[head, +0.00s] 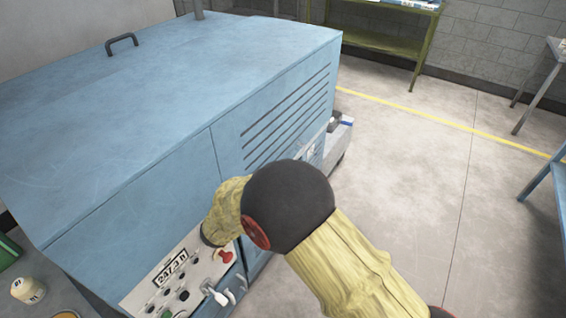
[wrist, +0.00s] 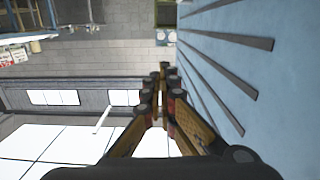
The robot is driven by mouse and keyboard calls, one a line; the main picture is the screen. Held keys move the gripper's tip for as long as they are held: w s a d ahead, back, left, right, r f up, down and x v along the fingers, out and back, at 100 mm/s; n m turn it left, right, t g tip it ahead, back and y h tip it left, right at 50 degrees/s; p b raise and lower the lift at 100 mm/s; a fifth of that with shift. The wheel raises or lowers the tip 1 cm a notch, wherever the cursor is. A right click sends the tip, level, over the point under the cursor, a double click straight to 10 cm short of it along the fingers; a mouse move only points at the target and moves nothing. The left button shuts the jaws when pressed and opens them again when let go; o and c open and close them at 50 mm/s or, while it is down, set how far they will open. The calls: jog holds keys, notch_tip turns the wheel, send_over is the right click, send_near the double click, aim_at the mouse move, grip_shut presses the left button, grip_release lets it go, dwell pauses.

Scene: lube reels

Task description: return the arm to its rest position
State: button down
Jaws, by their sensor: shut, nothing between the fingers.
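My arm reaches in from the lower right of the head view, with yellow links and a dark round joint. It bends over the front of a blue machine cabinet (head: 180,90), just above its control panel (head: 150,290). My gripper is hidden behind the arm in the head view. In the wrist view my gripper (wrist: 165,72) shows with its fingers together and nothing between them. The slotted side of the blue cabinet (wrist: 240,50) is close on the right of the fingers. I cannot tell whether they touch it.
The panel carries a red knob (head: 226,256), several dark buttons and a light lever (head: 217,294). A cream container (head: 28,290) stands at lower left. A green shelf (head: 380,40) is at the back, and a blue stand (head: 556,180) at right. The floor (head: 430,180) between is clear.

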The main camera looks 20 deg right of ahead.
jog(key=shift+s+a, duration=0.3)
jog(key=shift+a, duration=0.1)
jog(key=s+d+f+n+g+y, duration=0.2)
jog(key=s+f+n+g, duration=0.3)
jog(key=s+f+n, duration=0.3)
jog(key=s+a+r+n+g+y, duration=0.1)
jog(key=s+r+n+g+y, duration=0.25)
jog(key=s, duration=0.65)
jog(key=s+a+r+n+y+p, duration=0.2)
jog(key=s+a+r+y+p, duration=0.1)
jog(key=s+a+r+y, duration=0.5)
notch_tip(320, 180, up, 14)
jog(key=s+d+m+t+y+p, duration=0.1)
jog(key=s+m+t, duration=0.1)
jog(key=s+t, duration=0.1)
jog(key=shift+d+f+m+t, duration=0.2)
jog(key=shift+d+m+t, duration=0.15)
jog(key=shift+t, duration=0.5)
